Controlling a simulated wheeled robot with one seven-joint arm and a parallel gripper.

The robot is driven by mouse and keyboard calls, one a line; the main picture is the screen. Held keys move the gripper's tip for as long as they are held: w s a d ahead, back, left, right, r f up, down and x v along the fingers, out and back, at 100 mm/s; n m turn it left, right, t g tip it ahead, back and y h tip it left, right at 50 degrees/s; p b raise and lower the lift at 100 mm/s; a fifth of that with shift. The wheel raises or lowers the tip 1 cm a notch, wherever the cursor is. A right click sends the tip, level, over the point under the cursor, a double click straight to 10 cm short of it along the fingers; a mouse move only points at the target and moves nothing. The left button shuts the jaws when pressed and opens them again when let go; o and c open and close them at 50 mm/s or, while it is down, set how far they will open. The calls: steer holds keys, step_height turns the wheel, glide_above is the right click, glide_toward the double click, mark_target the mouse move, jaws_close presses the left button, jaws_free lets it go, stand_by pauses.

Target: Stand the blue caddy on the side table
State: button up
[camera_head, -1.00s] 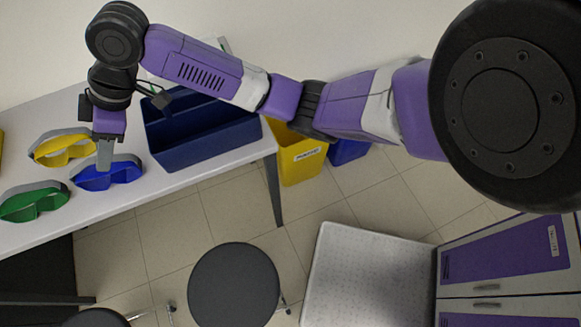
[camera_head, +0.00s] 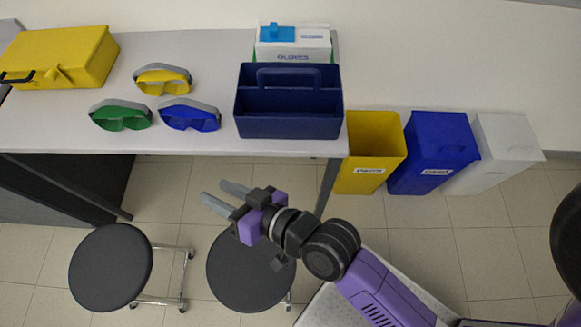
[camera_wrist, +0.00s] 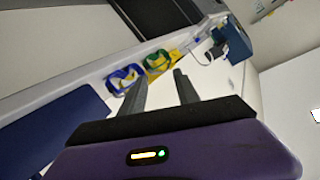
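The blue caddy (camera_head: 290,124) is a dark blue open tray with a central handle (camera_head: 288,76). It stands upright at the right end of the long grey-white table (camera_head: 200,60). My gripper (camera_head: 226,196) is open and empty, in front of that table's edge and left of and nearer than the caddy. Its two spread fingers also show in the wrist view (camera_wrist: 160,82). A large dark blue surface at the left of the wrist view, probably the caddy (camera_wrist: 55,130), is cut off by the frame. A pale perforated top (camera_head: 325,306), possibly the side table, is mostly hidden by my arm.
Blue goggles (camera_head: 190,118), green goggles (camera_head: 121,118) and yellow goggles (camera_head: 162,80) lie left of the caddy. A glove box (camera_head: 300,45) stands behind it, a yellow case (camera_head: 62,55) far left. Bins, including a yellow one (camera_head: 372,150), stand right. Two stools, one here (camera_head: 110,265), stand in front.

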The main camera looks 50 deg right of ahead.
steer(key=s+d+r+n, duration=0.1)
steer(key=s+d, duration=0.2)
steer(key=s, duration=0.4)
steer(key=s+d+r+n+h, duration=0.1)
steer(key=s+d+r, duration=0.1)
steer(key=s, duration=0.5)
steer(key=s+d+r+n+h, duration=0.1)
steer(key=s+d, duration=0.3)
steer(key=s, duration=0.4)
steer(key=shift+d+r+n+t, duration=0.3)
steer(key=shift+r+n+t, duration=0.1)
steer(key=shift+r, duration=0.25)
